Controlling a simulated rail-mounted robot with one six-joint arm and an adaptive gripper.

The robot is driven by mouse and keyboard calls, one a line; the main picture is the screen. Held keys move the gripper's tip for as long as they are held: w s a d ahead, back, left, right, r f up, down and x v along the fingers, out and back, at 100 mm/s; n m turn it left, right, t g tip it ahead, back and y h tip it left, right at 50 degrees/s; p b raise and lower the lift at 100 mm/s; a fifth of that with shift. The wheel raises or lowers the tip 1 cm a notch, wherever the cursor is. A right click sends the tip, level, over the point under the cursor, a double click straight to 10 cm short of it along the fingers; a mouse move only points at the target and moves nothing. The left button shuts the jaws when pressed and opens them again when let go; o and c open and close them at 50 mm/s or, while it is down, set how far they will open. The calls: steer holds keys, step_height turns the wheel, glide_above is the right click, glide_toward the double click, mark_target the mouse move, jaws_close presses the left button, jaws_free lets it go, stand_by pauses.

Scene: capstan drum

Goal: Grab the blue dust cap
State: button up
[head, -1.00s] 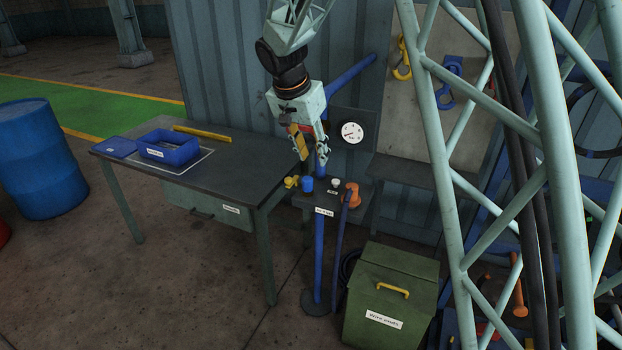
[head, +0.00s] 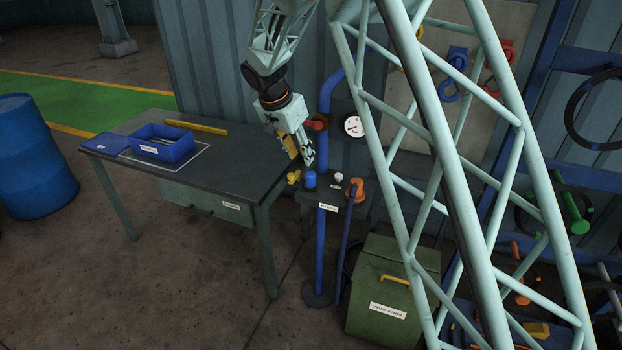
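The blue dust cap (head: 310,180) is a small blue cylinder, upright on the small dark stand (head: 330,200) right of the workbench. My gripper (head: 302,158) points down, just above the cap and slightly to its left in the picture. Its fingers, one with a yellow patch, look apart with nothing between them. The cap shows clear below the fingertips. The exact gap between fingertips and cap is hard to judge from here.
A yellow fitting (head: 294,177) sits left of the cap, a white knob (head: 338,178) and an orange fitting (head: 356,188) to its right. A blue pipe (head: 325,110) and a gauge (head: 354,126) stand behind. The workbench (head: 225,165) carries a blue bin (head: 163,149).

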mark_target(309, 174)
steer(key=shift+f, duration=0.1)
steer(key=shift+x, duration=4.2)
steer(key=shift+w+d, duration=0.1)
steer(key=shift+x, duration=2.55)
steer(key=shift+c, duration=0.6)
steer(key=c, duration=0.4)
